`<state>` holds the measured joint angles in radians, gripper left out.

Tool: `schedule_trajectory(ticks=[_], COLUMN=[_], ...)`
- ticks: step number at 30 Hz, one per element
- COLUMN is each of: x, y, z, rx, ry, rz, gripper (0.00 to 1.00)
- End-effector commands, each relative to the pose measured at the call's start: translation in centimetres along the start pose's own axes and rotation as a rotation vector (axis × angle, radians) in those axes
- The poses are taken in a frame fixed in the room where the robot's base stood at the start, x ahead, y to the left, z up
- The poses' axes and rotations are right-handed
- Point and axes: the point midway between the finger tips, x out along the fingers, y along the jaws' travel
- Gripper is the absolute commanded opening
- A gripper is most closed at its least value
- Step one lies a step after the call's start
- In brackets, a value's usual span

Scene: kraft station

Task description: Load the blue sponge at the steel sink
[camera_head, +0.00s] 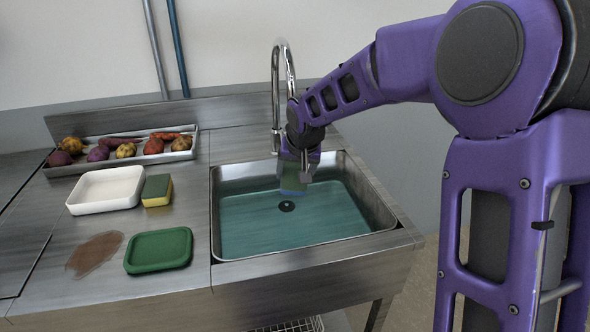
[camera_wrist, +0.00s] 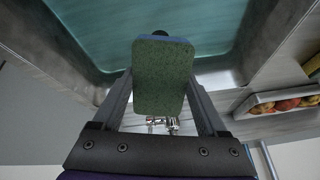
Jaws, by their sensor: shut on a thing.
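The blue sponge (camera_wrist: 163,75), with a green scouring face and a blue edge, is between the fingers of my gripper (camera_wrist: 160,92) in the wrist view. My gripper (camera_head: 305,163) is shut on it, over the back part of the steel sink (camera_head: 218,215). In the head view the sponge (camera_head: 291,181) is partly hidden by the gripper. Its lower end is at or close to the teal water (camera_head: 260,225); I cannot tell if it touches. The dark drain (camera_head: 287,206) shows through the water.
The chrome faucet (camera_head: 276,90) stands behind the sink, close to my gripper. On the counter to the left are a yellow-green sponge (camera_head: 157,191), a white tray (camera_head: 104,190), a green tray (camera_head: 159,250), a brown stain (camera_head: 95,253) and a vegetable tray (camera_head: 70,169).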

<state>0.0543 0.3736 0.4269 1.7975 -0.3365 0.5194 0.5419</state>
Motion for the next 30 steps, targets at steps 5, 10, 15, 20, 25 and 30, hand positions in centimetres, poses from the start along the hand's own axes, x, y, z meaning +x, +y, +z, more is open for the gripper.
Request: schedule_trajectory(ticks=[5,10,15,20,25,30], x=[1.9,3.3,4.6,6.0,7.0,7.6], y=[0.3,0.5,0.6,0.8,0.9,1.1], z=[1.0,1.8,2.5,3.2,3.7,4.0], rx=[-0.002,-0.002,0.000,-0.002,0.000,0.000], ry=[-0.001,-0.001,-0.003,-0.002,-0.001,-0.001], rz=[0.000,0.000,0.000,0.000,0.000,0.000], gripper=[0.31,0.31,0.31,0.31,0.31,0.31])
